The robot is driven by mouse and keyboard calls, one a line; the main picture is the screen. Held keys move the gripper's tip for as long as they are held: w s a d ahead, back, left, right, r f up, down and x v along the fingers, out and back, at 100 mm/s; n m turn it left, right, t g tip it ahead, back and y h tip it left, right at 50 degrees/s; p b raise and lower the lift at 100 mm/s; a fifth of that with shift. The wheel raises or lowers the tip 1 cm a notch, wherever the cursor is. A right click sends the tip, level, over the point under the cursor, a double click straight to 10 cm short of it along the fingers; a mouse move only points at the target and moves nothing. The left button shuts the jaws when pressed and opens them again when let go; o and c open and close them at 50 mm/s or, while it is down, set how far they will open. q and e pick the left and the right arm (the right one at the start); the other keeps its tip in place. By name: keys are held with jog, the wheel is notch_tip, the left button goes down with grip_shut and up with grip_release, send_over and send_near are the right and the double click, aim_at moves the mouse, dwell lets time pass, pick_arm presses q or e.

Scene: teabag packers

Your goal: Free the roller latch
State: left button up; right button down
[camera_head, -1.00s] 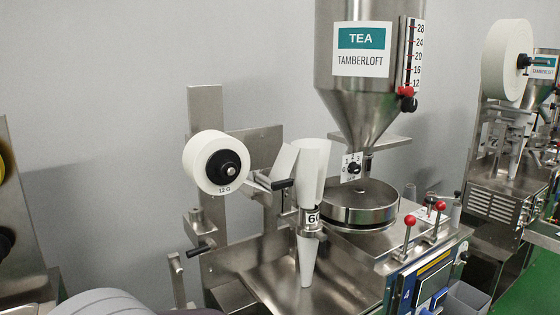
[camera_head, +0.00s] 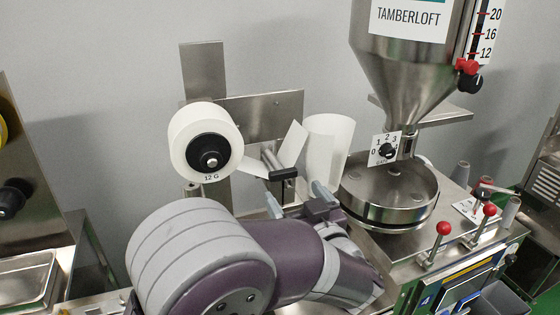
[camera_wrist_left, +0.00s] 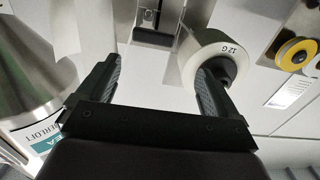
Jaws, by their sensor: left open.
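A short black-ended lever (camera_head: 283,173) sticks out beside the paper path, right of the white paper roll (camera_head: 206,145) marked 12 G; I take it for the roller latch. My left gripper (camera_head: 297,200) is just below and in front of it, fingers apart and empty. In the left wrist view a dark bar (camera_wrist_left: 153,38) shows ahead, between the open fingers of the gripper (camera_wrist_left: 157,70) and apart from them. The roll (camera_wrist_left: 208,48) is beyond the right finger there. My left forearm hides the lower machine. My right gripper is not in view.
The paper cone (camera_head: 328,145) stands close right of the gripper. The round steel drum (camera_head: 388,190) and the tea hopper (camera_head: 408,70) are further right. Red-knobbed levers (camera_head: 444,229) stand at the front right. A steel back plate (camera_head: 265,108) rises behind the roll.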

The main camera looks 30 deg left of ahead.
aim_at(288, 172)
pick_arm(q)
jog(key=p+x, duration=0.1)
jog(key=x, duration=0.2)
jog(key=w+x, duration=0.1)
jog(key=x, duration=0.2)
jog(key=d+p+x, duration=0.1)
jog(key=x, duration=0.1)
jog(key=shift+w+a+f+p, duration=0.1)
jog(key=shift+w+a+p, duration=0.1)
jog(key=shift+w+p, duration=0.25)
jog(key=shift+x, duration=1.15)
jog(key=shift+s+a+p, duration=0.3)
jog(key=shift+s+a, duration=0.05)
jog(key=shift+a, duration=0.2)
jog(key=shift+w+d+f, duration=0.1)
jog(key=shift+w+d, duration=0.05)
jog(key=shift+w, duration=0.35)
jog(key=shift+c, duration=0.3)
jog(key=c, duration=0.6)
jog(key=shift+s, duration=0.15)
jog(key=c, duration=0.3)
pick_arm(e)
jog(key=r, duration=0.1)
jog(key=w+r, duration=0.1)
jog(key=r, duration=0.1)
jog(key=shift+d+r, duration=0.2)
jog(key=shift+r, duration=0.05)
